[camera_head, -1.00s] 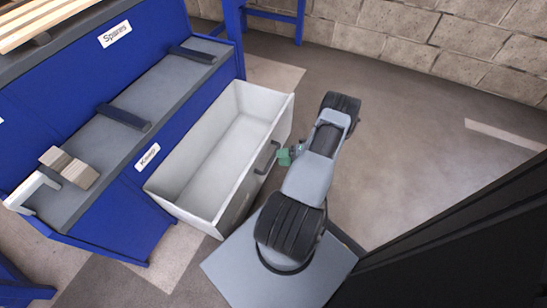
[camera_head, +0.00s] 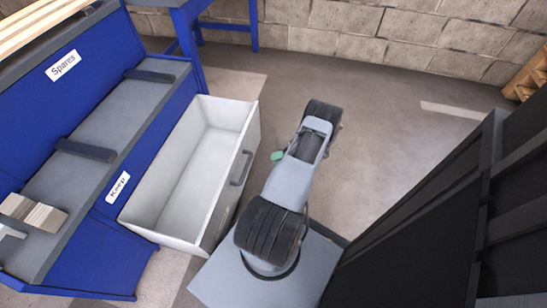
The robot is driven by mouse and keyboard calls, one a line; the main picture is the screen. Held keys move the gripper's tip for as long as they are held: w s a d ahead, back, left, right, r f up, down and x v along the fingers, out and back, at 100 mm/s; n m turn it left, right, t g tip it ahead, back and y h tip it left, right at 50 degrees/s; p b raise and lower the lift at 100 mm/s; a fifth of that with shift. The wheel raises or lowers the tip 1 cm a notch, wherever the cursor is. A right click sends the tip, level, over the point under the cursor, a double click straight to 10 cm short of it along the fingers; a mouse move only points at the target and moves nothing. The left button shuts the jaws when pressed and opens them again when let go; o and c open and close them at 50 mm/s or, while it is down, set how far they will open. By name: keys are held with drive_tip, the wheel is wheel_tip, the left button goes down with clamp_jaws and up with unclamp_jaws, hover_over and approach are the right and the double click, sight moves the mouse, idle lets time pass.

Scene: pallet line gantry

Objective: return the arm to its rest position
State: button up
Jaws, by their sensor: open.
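My arm is folded up beside the open drawer, over my grey base. Of my gripper (camera_head: 277,155) only a small green part shows, past the left edge of the arm; the rest is hidden behind the arm. My gripper is open and apart from the dark drawer handle (camera_head: 240,168). No object shows in it.
The white drawer (camera_head: 252,135) is pulled out of the blue cabinet (camera_head: 95,255) and looks empty. Light blocks (camera_head: 32,213) and dark bars lie on the grey shelf. Open floor (camera_head: 385,150) lies to the right, with a block wall behind.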

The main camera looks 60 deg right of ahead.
drive_tip(key=w+a+r+n+g+h+p, duration=0.1)
drive_tip(key=w+a+r+n+g+p, duration=0.55)
drive_tip(key=r, duration=0.65)
drive_tip(key=w+a+r+n+g+h+p, duration=0.15)
drive_tip(key=a+r+n+p, duration=0.3)
drive_tip(key=r+n, duration=0.7)
drive_tip(key=w+a+r+n+g+h+p, duration=0.1)
drive_tip(key=w+a+r+n+g+p, duration=0.35)
drive_tip(key=r, duration=1.05)
drive_tip(key=s+a+r+n+t+h+p, duration=0.1)
drive_tip(key=s+a+r+n+h+p, duration=0.1)
drive_tip(key=a+r+n+p, duration=0.4)
drive_tip(key=s+a+r+n+t+h+p, duration=0.2)
drive_tip(key=a+r+n+p, duration=0.4)
drive_tip(key=r+n, duration=0.4)
drive_tip(key=s+a+r+n+t+h+p, duration=0.1)
drive_tip(key=s+a+r+n+h+p, duration=0.2)
drive_tip(key=r, duration=1)
drive_tip(key=a+n+p, duration=0.3)
drive_tip(key=n, duration=0.2)
drive_tip(key=shift+s+r, duration=0.25)
drive_tip(key=shift+a+t, duration=0.1)
drive_tip(key=shift+t, duration=0.15)
